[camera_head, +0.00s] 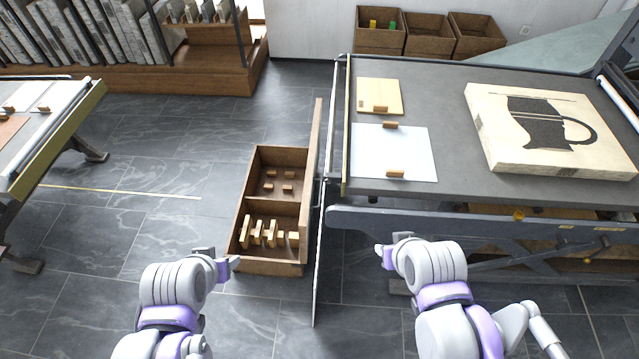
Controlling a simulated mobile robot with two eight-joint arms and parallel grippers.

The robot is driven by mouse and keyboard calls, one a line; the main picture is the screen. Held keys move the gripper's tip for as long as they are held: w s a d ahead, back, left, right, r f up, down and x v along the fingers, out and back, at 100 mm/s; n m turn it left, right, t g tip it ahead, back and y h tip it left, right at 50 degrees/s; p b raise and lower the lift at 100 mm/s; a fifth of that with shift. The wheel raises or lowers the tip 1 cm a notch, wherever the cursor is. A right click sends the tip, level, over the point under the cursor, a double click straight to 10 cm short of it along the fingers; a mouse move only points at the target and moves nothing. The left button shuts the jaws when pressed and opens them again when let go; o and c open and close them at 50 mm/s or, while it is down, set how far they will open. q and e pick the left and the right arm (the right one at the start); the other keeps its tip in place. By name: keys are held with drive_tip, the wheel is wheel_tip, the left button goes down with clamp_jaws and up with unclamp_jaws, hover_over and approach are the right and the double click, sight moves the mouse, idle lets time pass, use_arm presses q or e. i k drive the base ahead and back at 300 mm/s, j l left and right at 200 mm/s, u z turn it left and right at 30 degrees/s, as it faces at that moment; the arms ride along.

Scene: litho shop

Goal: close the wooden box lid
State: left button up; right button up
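The wooden box (239,215) stands low, apparently on the floor, in the middle of the head view. It is open at the top, with a divider across it. Its lid (316,190) stands up along the box's right side, seen almost edge-on. My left gripper (226,262) is close to the box's near left corner. My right gripper (384,254) is to the right of the lid, apart from it in the picture. I see nothing held in either gripper, but their finger gaps are too small and turned away to judge.
Several wooden blocks (258,232) are in the box. To the right, a press bed (450,105) carries a large stone (550,165) and a white sheet (370,150), close to the lid. Another table (50,125) is at far left. The tiled floor (150,225) left of the box is clear.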

sight(308, 202)
drive_tip(key=k+l+u, duration=0.1)
drive_tip(key=l, duration=0.3)
drive_tip(key=k+l+u, duration=0.1)
drive_tip(key=l, duration=0.25)
drive_tip(key=i+l+u, duration=0.1)
drive_tip(key=i+l, duration=0.25)
drive_tip(key=i+l+u, duration=0.15)
drive_tip(key=i+l, duration=0.15)
drive_tip(key=l, duration=0.2)
